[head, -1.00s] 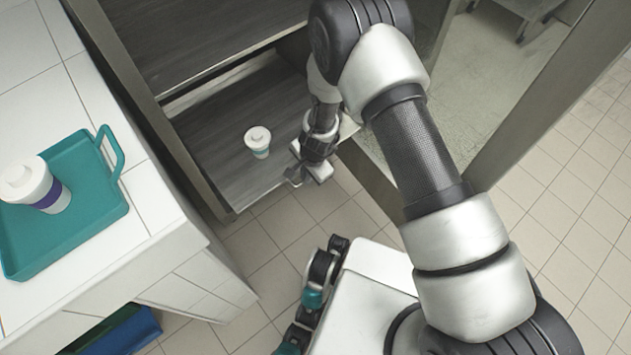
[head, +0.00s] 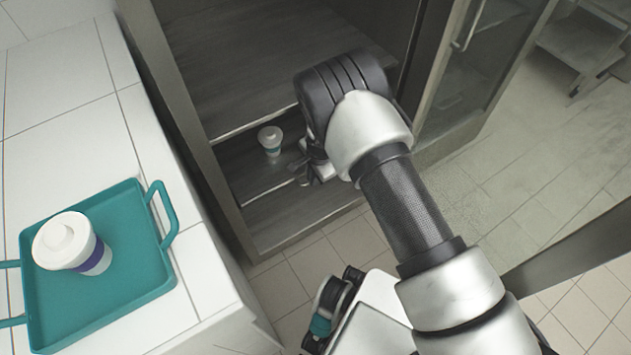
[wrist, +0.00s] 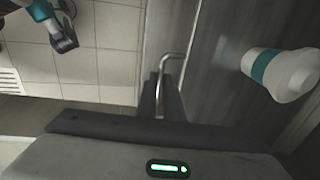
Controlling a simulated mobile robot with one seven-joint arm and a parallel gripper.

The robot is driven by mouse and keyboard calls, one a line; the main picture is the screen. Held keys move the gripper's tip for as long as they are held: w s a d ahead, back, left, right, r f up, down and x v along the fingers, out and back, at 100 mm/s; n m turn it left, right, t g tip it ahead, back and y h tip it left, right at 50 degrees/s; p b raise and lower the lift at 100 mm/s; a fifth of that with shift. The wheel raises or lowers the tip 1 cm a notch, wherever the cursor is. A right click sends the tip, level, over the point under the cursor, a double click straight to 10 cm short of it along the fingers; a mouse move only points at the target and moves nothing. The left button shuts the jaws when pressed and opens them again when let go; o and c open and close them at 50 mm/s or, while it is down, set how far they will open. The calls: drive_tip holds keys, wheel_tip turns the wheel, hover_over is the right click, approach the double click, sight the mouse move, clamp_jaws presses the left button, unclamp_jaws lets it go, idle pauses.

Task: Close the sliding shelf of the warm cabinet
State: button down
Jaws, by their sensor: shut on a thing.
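The warm cabinet (head: 182,120) stands open ahead, its dark interior facing me. Its sliding shelf (head: 238,178) is low inside and carries a white cup with a teal band (head: 270,141). The shelf's front edge lies behind the cabinet's front, with bare cabinet floor (head: 300,216) showing before it. In the wrist view the shelf (wrist: 215,75) and the cup (wrist: 282,72) are on the right. My gripper (head: 303,173) is at the shelf's front, partly hidden by my arm. In the wrist view my gripper (wrist: 166,92) is shut on the metal handle (wrist: 173,57).
A white counter (head: 75,120) at the left bears a teal tray (head: 125,275) with another lidded cup (head: 70,243). A dark frame bar (head: 575,248) crosses at the lower right. A metal cart (head: 575,50) stands far right. Tiled floor between is open.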

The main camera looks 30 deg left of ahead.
drive_tip(key=shift+w+a+r, duration=0.1)
drive_tip(key=shift+w+a, duration=0.3)
drive_tip(key=shift+a, duration=0.4)
drive_tip(key=c, duration=1.9)
unclamp_jaws()
drive_tip(key=shift+a, duration=0.1)
wheel_tip(320, 180, up, 12)
drive_tip(key=s+d+p, duration=0.1)
drive_tip(key=d+p, duration=0.1)
drive_tip(key=p, duration=0.1)
drive_tip(key=shift+d+f, duration=0.15)
drive_tip(key=shift+f, duration=0.05)
drive_tip(key=shift+s, duration=0.1)
